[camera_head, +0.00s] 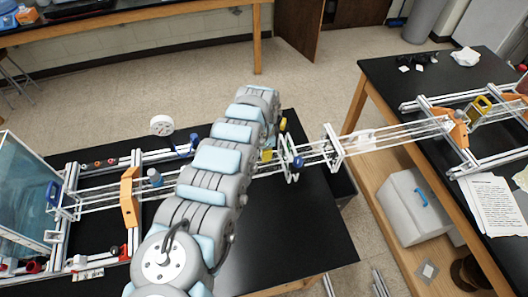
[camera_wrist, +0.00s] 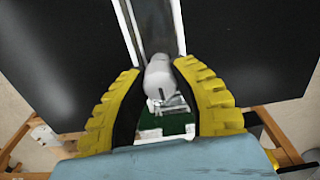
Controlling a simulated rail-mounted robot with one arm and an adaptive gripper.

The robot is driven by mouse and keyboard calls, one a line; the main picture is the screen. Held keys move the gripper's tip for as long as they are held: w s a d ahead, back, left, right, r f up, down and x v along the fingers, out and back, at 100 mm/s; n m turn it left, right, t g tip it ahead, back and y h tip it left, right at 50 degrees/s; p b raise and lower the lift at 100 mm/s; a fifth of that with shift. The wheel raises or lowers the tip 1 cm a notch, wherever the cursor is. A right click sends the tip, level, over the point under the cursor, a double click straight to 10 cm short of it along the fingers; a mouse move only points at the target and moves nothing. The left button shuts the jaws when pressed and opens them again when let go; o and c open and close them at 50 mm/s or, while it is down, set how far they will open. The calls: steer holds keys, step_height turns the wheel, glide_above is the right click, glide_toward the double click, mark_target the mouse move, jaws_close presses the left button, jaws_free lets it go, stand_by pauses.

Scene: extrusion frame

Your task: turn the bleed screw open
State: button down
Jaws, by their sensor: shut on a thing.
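In the wrist view my gripper (camera_wrist: 160,72) has its two yellow ribbed fingers closed in from both sides on a small pale rounded piece. This piece, seemingly the bleed screw (camera_wrist: 158,79), sits between the fingertips in front of a grey metal rail (camera_wrist: 155,25). Its slot or turn angle cannot be made out. In the head view my arm crosses the middle of the extrusion frame (camera_head: 100,193), and my gripper and the screw are mostly hidden behind the arm.
The frame runs across the black table (camera_head: 290,245) with orange brackets (camera_head: 130,197) and a white end plate (camera_head: 333,148). A glass-sided box (camera_head: 22,195) stands at the left, and a round gauge (camera_head: 162,125) behind the frame. A second black table (camera_head: 375,70) is at the right.

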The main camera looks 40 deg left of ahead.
steer(key=n+p, duration=0.1)
steer(key=n, duration=0.1)
steer(key=shift+d+r+n+p, duration=0.1)
steer(key=shift+r+n+p, duration=0.1)
steer(key=shift+n+p, duration=0.2)
steer(key=n, duration=0.2)
steer(key=shift+n+p, duration=0.3)
steer(key=shift+n, duration=0.1)
steer(key=shift+f+n, duration=0.2)
steer(key=shift+n, duration=0.7)
steer(key=shift+n+b, duration=0.85)
steer(key=shift+n, duration=1.35)
steer(key=c, duration=0.8)
jaws_free()
